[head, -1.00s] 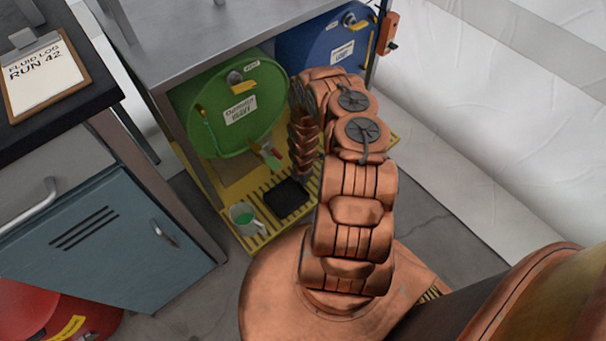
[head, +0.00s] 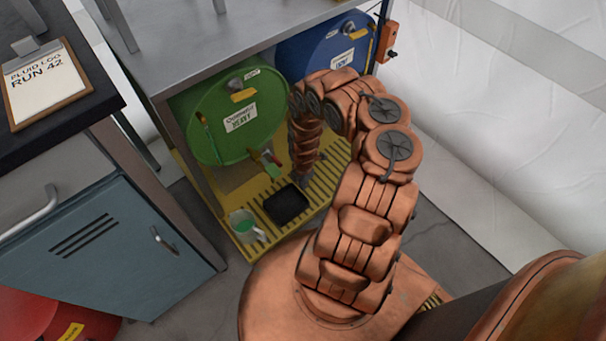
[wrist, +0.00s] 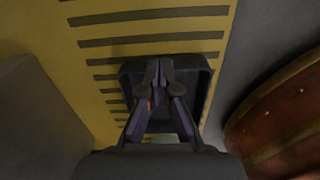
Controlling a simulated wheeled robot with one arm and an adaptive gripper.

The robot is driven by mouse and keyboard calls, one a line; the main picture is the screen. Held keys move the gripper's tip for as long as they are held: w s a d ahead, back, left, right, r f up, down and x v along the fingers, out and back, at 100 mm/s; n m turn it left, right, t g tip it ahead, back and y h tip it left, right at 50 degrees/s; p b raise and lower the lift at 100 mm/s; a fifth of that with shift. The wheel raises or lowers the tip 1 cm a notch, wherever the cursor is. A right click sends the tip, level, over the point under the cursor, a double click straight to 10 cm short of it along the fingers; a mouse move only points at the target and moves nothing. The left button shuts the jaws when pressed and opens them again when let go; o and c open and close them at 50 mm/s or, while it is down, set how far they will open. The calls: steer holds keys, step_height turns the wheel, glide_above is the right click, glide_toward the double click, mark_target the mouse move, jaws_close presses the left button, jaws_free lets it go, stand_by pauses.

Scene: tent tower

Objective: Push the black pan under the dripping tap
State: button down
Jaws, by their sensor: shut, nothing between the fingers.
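The black pan (head: 285,206), a shallow square tray, lies flat on the yellow slatted floor grate below the drums. The tap (head: 268,158) on the front of the green drum (head: 220,95) is up and behind the pan, slightly left of it; no falling drip can be made out. My gripper (head: 304,190) points down at the pan's right far corner. In the wrist view its shut, empty fingers (wrist: 159,70) overlap the pan (wrist: 203,85); whether they touch it I cannot tell.
A blue drum (head: 320,55) is farther right. A metal bench leg (head: 185,150) and teal cabinet (head: 110,250) bound the left. Grate slats right of the pan are clear.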

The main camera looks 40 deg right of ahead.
steer(key=shift+w+d+r, duration=0.1)
steer(key=shift+d+r, duration=0.1)
steer(key=shift+r, duration=0.55)
steer(key=shift+a+r, duration=0.15)
steer(key=shift+r, duration=2.55)
steer(key=c, duration=1.9)
jaws_free()
